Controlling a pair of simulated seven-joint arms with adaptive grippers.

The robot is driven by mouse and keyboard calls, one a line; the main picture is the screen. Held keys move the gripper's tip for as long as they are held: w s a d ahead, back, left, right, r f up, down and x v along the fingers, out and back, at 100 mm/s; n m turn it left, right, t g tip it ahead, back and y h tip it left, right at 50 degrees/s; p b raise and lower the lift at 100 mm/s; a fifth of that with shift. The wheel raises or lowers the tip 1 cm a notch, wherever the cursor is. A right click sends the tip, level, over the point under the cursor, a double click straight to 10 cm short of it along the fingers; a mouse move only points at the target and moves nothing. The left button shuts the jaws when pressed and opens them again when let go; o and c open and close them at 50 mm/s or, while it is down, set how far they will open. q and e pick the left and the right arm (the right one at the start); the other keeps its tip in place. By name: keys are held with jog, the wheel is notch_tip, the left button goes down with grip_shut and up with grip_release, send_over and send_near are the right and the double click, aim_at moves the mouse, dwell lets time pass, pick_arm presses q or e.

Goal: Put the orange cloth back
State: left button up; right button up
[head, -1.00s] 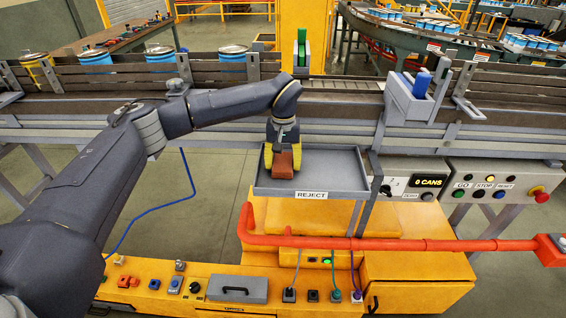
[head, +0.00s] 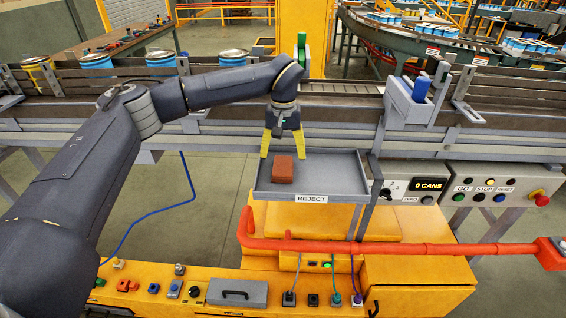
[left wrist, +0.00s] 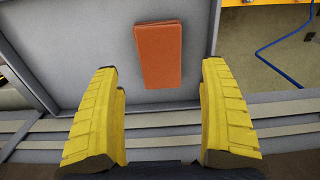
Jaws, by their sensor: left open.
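The orange cloth (head: 283,169) is a folded block lying in the left part of the grey reject tray (head: 335,185). It also shows in the left wrist view (left wrist: 159,55), flat on the tray floor beyond the fingertips. My left gripper (head: 282,155) is open, with its yellow fingers spread just above and behind the cloth. In the left wrist view my left gripper (left wrist: 160,75) has nothing between its fingers and is apart from the cloth. My right gripper is not in view.
The conveyor (head: 330,110) runs behind the tray. A red pipe (head: 400,245) crosses in front of it. A control panel with buttons (head: 495,185) stands at the right. The right part of the tray is empty.

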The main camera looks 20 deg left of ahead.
aim_at(283, 165)
pick_arm(q)
notch_tip(283, 165, up, 6)
jog(key=shift+r, duration=0.25)
dwell(1.2)
